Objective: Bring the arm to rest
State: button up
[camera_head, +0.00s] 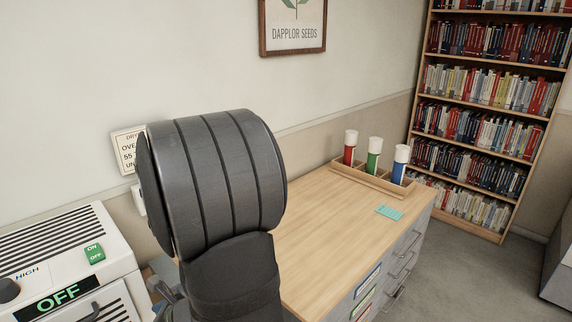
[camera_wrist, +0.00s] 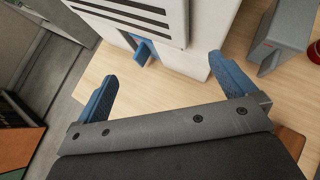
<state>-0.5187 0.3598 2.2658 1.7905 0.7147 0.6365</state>
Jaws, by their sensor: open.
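My arm rises in the middle of the head view, its thick dark links covering part of the wall and the wooden top. My gripper (camera_wrist: 164,86) shows in the wrist view with its two blue fingers spread wide. It is open, and nothing is between the fingers. Beyond the fingers lie a light wooden surface (camera_wrist: 190,92) and a white slotted housing (camera_wrist: 205,30) with a blue tab (camera_wrist: 143,52). The fingertips cannot be made out in the head view.
A white machine (camera_head: 128,255) reading OFF stands at left. The wooden-topped cabinet (camera_head: 310,230) bears a rack (camera_head: 372,182) with red, green and blue tubes and a teal card (camera_head: 389,212). A bookcase (camera_head: 500,160) stands behind. A grey box (camera_wrist: 285,38) is near the right finger.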

jog(key=w+r+v, duration=0.1)
jog(key=v, duration=0.9)
jog(key=w+a+r+n+g+h, duration=0.1)
jog(key=w+a+r+n+h, duration=0.15)
jog(key=r+n, duration=0.45)
jog(key=w+a+r+n+g+h, duration=0.1)
jog(key=w+a+r+n+g, duration=0.15)
jog(key=r+n, duration=0.4)
jog(key=a+r+n+t+h, duration=0.3)
jog(key=a+r+n+h, duration=0.2)
jog(key=a+r+n, duration=0.6)
jog(key=shift+s+a+r+n, duration=0.3)
jog(key=shift+r+n, duration=0.5)
jog(key=shift+n, duration=1.25)
